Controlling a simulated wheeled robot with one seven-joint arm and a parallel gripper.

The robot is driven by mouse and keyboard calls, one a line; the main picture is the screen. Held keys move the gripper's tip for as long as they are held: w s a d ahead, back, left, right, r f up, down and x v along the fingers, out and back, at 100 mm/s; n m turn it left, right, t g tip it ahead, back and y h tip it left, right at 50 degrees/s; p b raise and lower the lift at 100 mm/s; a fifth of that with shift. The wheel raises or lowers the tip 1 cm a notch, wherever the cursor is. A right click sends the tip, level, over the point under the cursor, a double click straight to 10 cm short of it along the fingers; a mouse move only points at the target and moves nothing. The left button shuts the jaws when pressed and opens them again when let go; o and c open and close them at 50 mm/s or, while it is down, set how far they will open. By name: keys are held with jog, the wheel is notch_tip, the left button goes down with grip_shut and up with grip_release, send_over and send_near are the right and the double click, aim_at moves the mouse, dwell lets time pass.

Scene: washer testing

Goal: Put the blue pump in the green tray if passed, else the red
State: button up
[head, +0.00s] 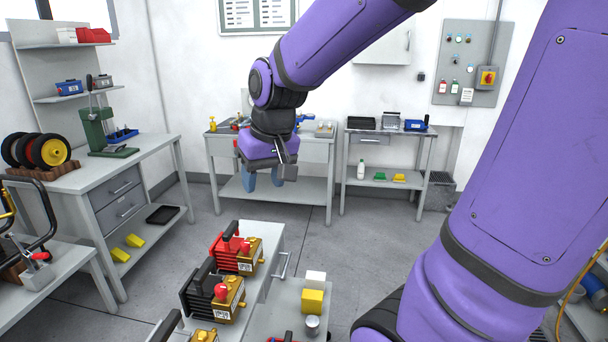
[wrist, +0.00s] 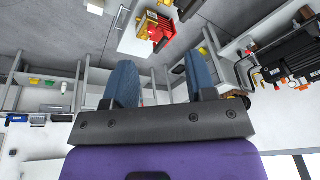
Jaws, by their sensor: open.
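My gripper (head: 263,180) hangs in the middle of the head view, with its two blue fingers apart and nothing between them. In the wrist view the fingers (wrist: 165,85) are also spread and empty. I cannot make out a blue pump in either view. A red pump with a gold end (head: 235,250) and a black pump with a gold end (head: 212,290) stand on the near bench, below and apart from my gripper. The red pump also shows in the wrist view (wrist: 156,27). I cannot identify a green or red tray for certain.
The near bench (head: 262,268) also bears a yellow block (head: 312,301) and a metal cup (head: 312,325). A left bench (head: 150,150) holds a green press (head: 97,130) and wheels (head: 40,150). Benches line the back wall. Grey floor (head: 300,215) is open between them.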

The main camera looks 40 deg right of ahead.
jog(key=s+a+r+n+t, duration=0.1)
jog(key=s+r, duration=0.4)
jog(key=s, duration=0.8)
jog(key=shift+a+r+n+t, duration=0.2)
jog(key=shift+a+n+t, duration=0.2)
jog(key=shift+n+t, duration=0.15)
